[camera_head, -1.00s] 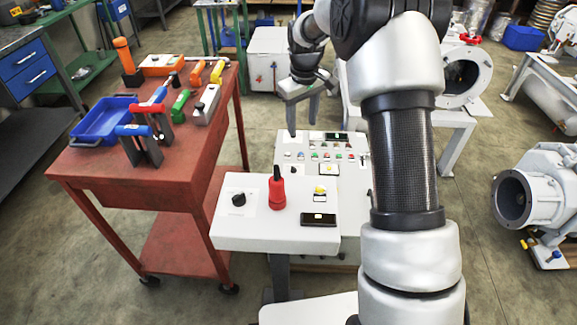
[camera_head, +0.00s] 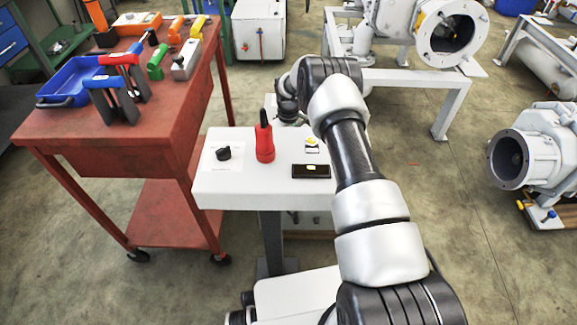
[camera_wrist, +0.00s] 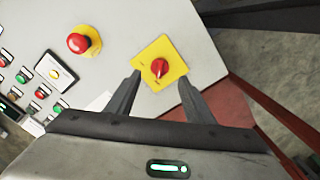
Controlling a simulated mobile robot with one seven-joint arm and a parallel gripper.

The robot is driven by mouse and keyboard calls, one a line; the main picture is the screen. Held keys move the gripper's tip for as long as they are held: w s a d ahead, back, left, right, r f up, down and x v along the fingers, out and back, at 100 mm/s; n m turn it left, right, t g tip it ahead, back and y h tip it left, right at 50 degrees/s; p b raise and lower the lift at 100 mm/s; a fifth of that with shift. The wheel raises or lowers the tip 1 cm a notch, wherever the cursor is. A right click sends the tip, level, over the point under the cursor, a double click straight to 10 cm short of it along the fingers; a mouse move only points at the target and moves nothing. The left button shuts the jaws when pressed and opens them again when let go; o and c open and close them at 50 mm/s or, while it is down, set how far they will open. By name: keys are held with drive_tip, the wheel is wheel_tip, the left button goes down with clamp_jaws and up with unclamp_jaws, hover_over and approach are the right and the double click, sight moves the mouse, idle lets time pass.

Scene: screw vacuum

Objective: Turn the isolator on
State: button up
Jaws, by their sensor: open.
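The isolator (camera_wrist: 160,67) is a red rotary knob on a square yellow plate (camera_wrist: 150,52), fixed to a pale grey panel in the wrist view. My gripper (camera_wrist: 159,79) is open, with one finger on each side of the plate's lower part. The knob appears between the fingertips, and nothing is held. I cannot tell how far the fingertips are from the panel. In the head view the isolator and my fingers are hidden behind the arm and the white desk (camera_head: 225,190).
A red mushroom button (camera_wrist: 80,43) on a yellow base is up and left of the isolator. Several small buttons line the panel's left side. A red table (camera_head: 110,145) with tools and a blue tray (camera_head: 72,80) stands left. A red lever (camera_head: 264,142) stands on the desk.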

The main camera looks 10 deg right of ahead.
wheel_tip(320, 180, down, 8)
drive_tip(key=shift+r+b, duration=0.1)
drive_tip(key=shift+b, duration=0.7)
drive_tip(key=shift+c, duration=0.3)
